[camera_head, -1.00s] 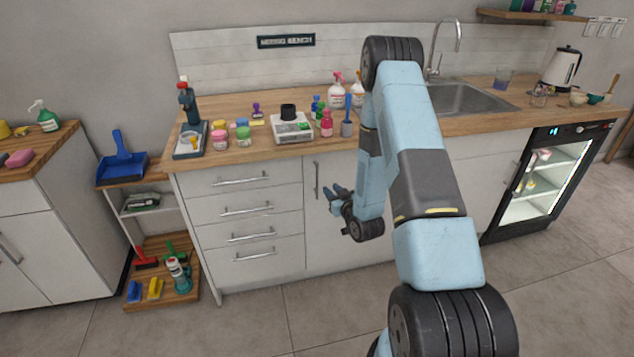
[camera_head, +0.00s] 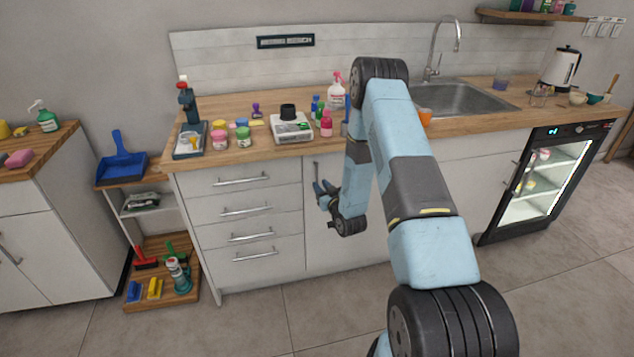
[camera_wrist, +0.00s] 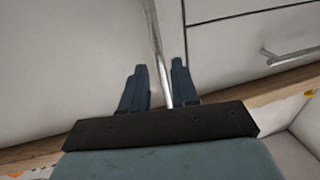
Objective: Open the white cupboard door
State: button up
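The white cupboard door (camera_head: 345,248) is to the right of the drawers, under the counter, and looks closed. Its upright bar handle (camera_head: 316,175) is near the door's left edge. In the wrist view the handle (camera_wrist: 161,62) runs between the two dark blue fingers of my gripper (camera_wrist: 160,82), which are spread apart on either side of it. A gap shows beside the handle, more clearly on the left, so the fingers are not closed on it. In the head view my gripper (camera_head: 322,193) is at the handle's lower part. My arm hides part of the cupboard front.
White drawers (camera_head: 246,217) with bar handles stand directly left of the door. The counter (camera_head: 270,143) above holds a scale (camera_head: 291,128), bottles and jars. A glass-front fridge (camera_head: 545,180) is at the right. The floor (camera_head: 300,320) before the door is clear.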

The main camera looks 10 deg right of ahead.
aim_at(317, 180)
jog(key=shift+w+a, duration=0.2)
jog(key=shift+w, duration=0.85)
jog(key=shift+w+a, duration=0.2)
jog(key=shift+w, duration=0.8)
grip_shut()
